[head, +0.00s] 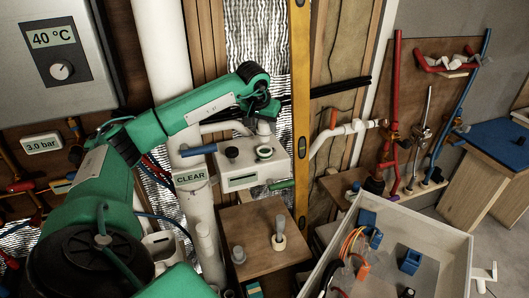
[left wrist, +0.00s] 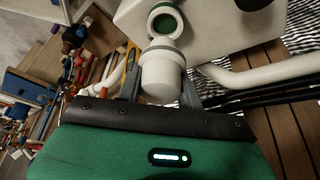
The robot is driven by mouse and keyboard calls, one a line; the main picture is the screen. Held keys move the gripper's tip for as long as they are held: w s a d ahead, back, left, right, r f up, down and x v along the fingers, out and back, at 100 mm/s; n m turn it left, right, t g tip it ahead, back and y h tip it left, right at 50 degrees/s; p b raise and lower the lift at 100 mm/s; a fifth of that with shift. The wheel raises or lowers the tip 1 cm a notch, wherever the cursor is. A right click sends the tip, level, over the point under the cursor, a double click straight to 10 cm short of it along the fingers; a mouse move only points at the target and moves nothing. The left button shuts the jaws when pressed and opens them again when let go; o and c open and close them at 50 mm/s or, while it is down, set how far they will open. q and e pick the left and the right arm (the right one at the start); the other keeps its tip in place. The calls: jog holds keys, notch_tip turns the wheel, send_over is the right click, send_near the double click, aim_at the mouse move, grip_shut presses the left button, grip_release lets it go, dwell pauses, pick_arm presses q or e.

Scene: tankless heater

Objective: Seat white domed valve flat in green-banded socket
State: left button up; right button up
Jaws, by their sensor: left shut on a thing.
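The white domed valve (left wrist: 162,72) is between the two fingers of my left gripper (left wrist: 160,88) in the left wrist view. In the head view, a small part of the valve (head: 263,128) shows under my left gripper (head: 262,108). The green-banded socket (left wrist: 165,20) is a white ring with a green inside, just beyond the valve in the wrist view. In the head view the socket (head: 264,152) is on top of the white box (head: 244,168), below the valve. I cannot tell whether valve and socket touch. My right gripper is not in view.
A dark socket (head: 232,153) is left of the green one, with a blue-handled part (head: 198,150) beside the box. A yellow level (head: 301,110) stands close at right. A wooden surface (head: 245,222) with upright pieces and a white tray (head: 450,245) are below.

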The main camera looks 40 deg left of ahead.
aim_at(265, 141)
pick_arm(q)
jog(key=shift+f, duration=0.1)
dwell(0.4)
jog(key=shift+f+b, duration=1.05)
jog(key=shift+f, duration=0.55)
jog(key=shift+f+b, duration=0.9)
jog(key=shift+f, duration=0.65)
dwell(1.1)
jog(key=o, duration=1.3)
jog(key=shift+c, duration=0.2)
jog(key=shift+r, duration=0.1)
jog(key=shift+s+r, duration=0.15)
jog(key=shift+r, duration=0.2)
jog(key=b+v, duration=0.3)
jog(key=v, duration=0.8)
jog(key=shift+d+r, duration=0.1)
jog(key=shift+r, duration=0.15)
jog(key=shift+s+r, duration=0.35)
jog(key=shift+r, duration=0.3)
